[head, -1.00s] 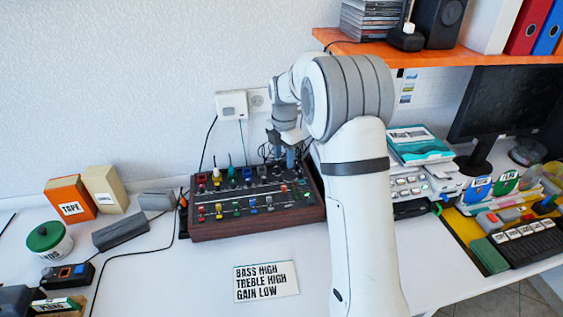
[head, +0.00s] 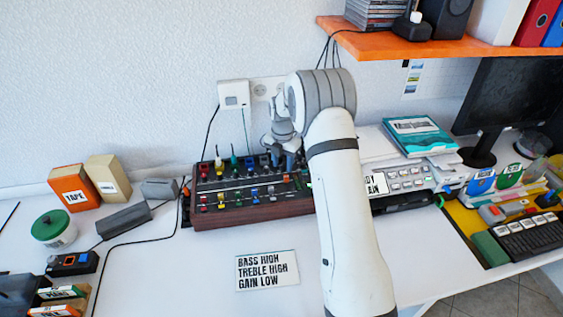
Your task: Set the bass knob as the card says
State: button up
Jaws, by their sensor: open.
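The mixer panel (head: 240,210) is a dark box with a wooden front and rows of coloured knobs. It stands on the white desk against the wall. I cannot read which knob is the bass knob. The card (head: 266,270) lies in front of the mixer and reads "BASS HIGH, TREBLE HIGH, GAIN LOW". My gripper (head: 284,162) is open, pointing down over the back right part of the mixer. Its fingertips are close to the back row of knobs; I cannot tell whether they touch one. My arm hides the mixer's right end.
A grey printer-like device (head: 405,178) and a monitor (head: 515,95) are at the right. An orange shelf (head: 400,46) overhangs the back right.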

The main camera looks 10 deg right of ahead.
jog(key=shift+c, duration=0.3)
grip_shut()
jog(key=shift+a, duration=0.15)
jog(key=shift+m, duration=0.3)
